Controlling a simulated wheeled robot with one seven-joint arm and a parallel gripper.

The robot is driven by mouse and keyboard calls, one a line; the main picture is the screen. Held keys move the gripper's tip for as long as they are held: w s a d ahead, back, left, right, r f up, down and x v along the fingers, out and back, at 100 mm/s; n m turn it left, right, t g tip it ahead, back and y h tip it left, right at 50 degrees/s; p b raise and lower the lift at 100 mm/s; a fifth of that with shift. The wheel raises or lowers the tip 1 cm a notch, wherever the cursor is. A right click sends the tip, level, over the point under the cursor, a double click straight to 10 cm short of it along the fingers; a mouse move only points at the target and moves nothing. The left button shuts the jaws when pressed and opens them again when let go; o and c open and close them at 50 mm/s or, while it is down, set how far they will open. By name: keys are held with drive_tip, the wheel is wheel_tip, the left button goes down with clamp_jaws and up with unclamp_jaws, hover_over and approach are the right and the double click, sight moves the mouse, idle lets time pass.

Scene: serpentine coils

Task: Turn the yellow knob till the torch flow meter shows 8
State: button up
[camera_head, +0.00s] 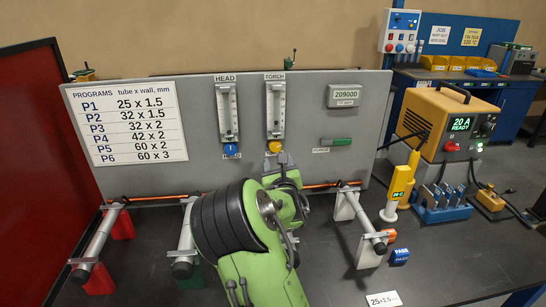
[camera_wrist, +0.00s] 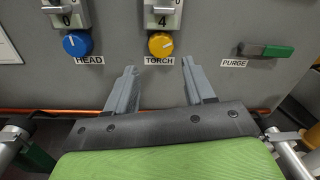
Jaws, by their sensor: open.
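The yellow knob (camera_head: 275,146) sits at the foot of the torch flow meter (camera_head: 275,108) on the grey panel. In the wrist view the yellow knob (camera_wrist: 161,45) is above the TORCH label, with a white pointer mark on it. My gripper (camera_wrist: 158,75) is open, its two fingers pointing up at the panel, one on each side below the knob, with nothing between them. The gripper (camera_head: 284,160) is partly hidden by my arm in the head view. The meter's lower scale shows 4 in the wrist view; its float level is too small to read.
The blue HEAD knob (camera_wrist: 77,44) is left of the yellow one, and the green PURGE handle (camera_wrist: 268,50) is to the right. An orange rod (camera_head: 330,184) runs along the panel's foot. Tubes on stands (camera_head: 362,225) flank my arm.

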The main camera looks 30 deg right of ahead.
sight(276, 147)
drive_tip(key=x, duration=0.9)
drive_tip(key=shift+w+d, duration=0.15)
drive_tip(key=shift+w, duration=0.1)
drive_tip(key=c, duration=0.8)
drive_tip(key=m+b, duration=0.1)
drive_tip(key=m, duration=0.3)
drive_tip(key=shift+d+r+m+b, duration=0.1)
drive_tip(key=shift+m+b, duration=0.2)
drive_tip(key=o, duration=0.8)
drive_tip(key=shift+s, duration=0.15)
drive_tip(key=v, duration=1.5)
drive_tip(key=shift+s+a, duration=0.25)
